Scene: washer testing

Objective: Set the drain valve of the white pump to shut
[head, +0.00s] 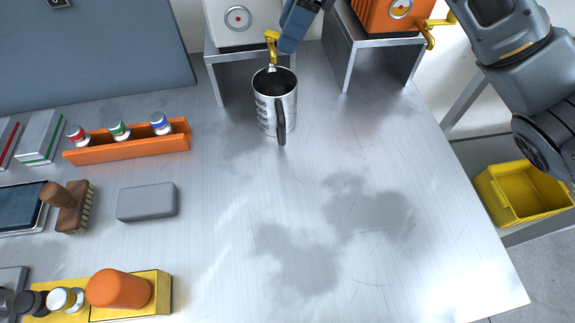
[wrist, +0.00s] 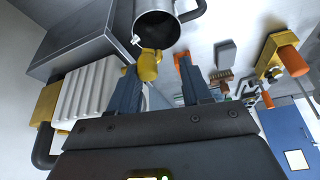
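The white pump (head: 240,18) stands on a metal stand at the top of the head view. Its yellow drain valve (head: 271,42) sticks out at the front. The valve's yellow part (wrist: 149,66) also shows in the wrist view. My gripper (head: 287,46) is beside the valve, just to its right in the head view. In the wrist view my gripper (wrist: 155,72) has its fingers apart, with the yellow part near the left finger. I cannot tell whether they touch. A patterned mug (head: 264,112) stands upright below the valve. The lever's exact setting is unclear.
An orange pump (head: 385,14) with a yellow valve stands to the right. An orange rack (head: 130,147) with several small bottles, a grey block (head: 147,202) and a brush (head: 70,205) are left. A yellow bin (head: 520,200) is beyond the right edge.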

